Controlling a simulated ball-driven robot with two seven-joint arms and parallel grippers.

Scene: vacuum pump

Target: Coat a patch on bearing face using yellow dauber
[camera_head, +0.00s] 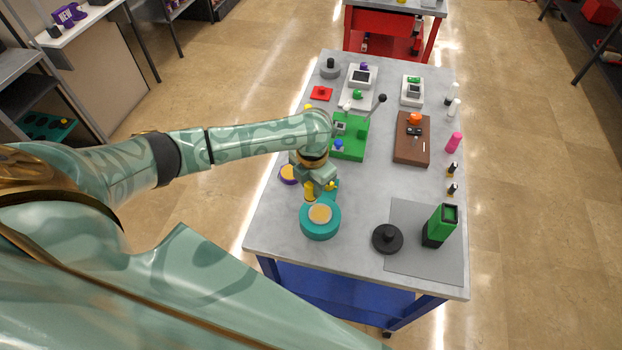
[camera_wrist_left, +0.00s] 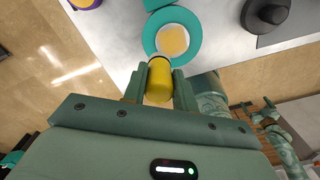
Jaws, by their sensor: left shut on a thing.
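My left gripper (camera_head: 317,186) is shut on the yellow dauber (camera_head: 309,193). In the left wrist view the dauber (camera_wrist_left: 159,80) sits between the fingers, its far end toward the teal round housing. The teal housing (camera_head: 320,231) stands on the table just below the gripper in the head view. Its top carries a round tan bearing face (camera_head: 320,213) with a pale rim; the face also shows in the wrist view (camera_wrist_left: 172,40). The dauber overlaps the housing's edge in the wrist view; I cannot tell whether they touch. My right gripper cannot be made out.
A purple round part with a tan top (camera_head: 288,174) is behind the gripper. A green fixture (camera_head: 350,150) with a lever stands behind. Bare tabletop lies right of the housing.

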